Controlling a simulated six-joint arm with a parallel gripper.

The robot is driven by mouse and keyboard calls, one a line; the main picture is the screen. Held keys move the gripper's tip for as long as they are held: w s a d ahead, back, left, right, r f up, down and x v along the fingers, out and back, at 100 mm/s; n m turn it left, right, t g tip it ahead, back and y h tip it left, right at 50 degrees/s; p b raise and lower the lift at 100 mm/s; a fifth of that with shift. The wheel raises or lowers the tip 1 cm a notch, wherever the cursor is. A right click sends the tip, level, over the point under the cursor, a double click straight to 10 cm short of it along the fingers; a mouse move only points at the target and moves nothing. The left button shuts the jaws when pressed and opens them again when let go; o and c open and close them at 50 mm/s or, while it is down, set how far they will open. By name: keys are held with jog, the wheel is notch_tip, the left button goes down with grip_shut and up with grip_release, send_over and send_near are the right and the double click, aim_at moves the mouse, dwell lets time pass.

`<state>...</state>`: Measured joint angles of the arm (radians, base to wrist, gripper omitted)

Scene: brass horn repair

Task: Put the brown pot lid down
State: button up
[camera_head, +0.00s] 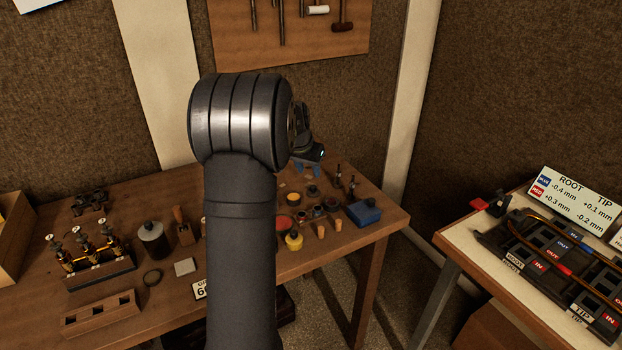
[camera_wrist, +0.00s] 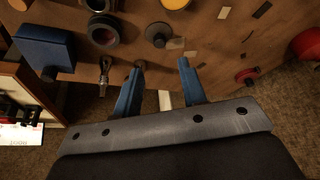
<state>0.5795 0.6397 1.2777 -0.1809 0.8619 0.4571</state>
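My gripper (camera_wrist: 160,68) has two blue fingers, spread apart with nothing seen between them. In the wrist view, a dark brown round piece with a knob (camera_wrist: 158,36) rests on the table just beyond the fingertips; it looks like the brown pot lid, apart from the fingers. In the head view my gripper (camera_head: 307,169) is above the far part of the wooden table, partly hidden behind my arm. I cannot single out the brown lid there among the small round pots.
The table (camera_wrist: 205,30) also holds a blue box (camera_wrist: 43,46), a dark ring-shaped pot (camera_wrist: 103,32), a yellow-topped pot (camera_head: 293,240) and small wooden pieces. A red round item (camera_wrist: 306,45) lies at the right in the wrist view. A second bench (camera_head: 490,265) stands at right.

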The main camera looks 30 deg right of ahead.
aim_at(314, 186)
jog(key=v, duration=0.3)
jog(key=shift+r, duration=0.25)
jog(key=shift+f, duration=0.1)
jog(key=x, duration=1.2)
jog(key=shift+s+f, duration=0.1)
jog(key=shift+f, duration=0.15)
notch_tip(314, 186, up, 3)
jog(key=shift+a+f, duration=0.1)
jog(key=shift+r, duration=0.7)
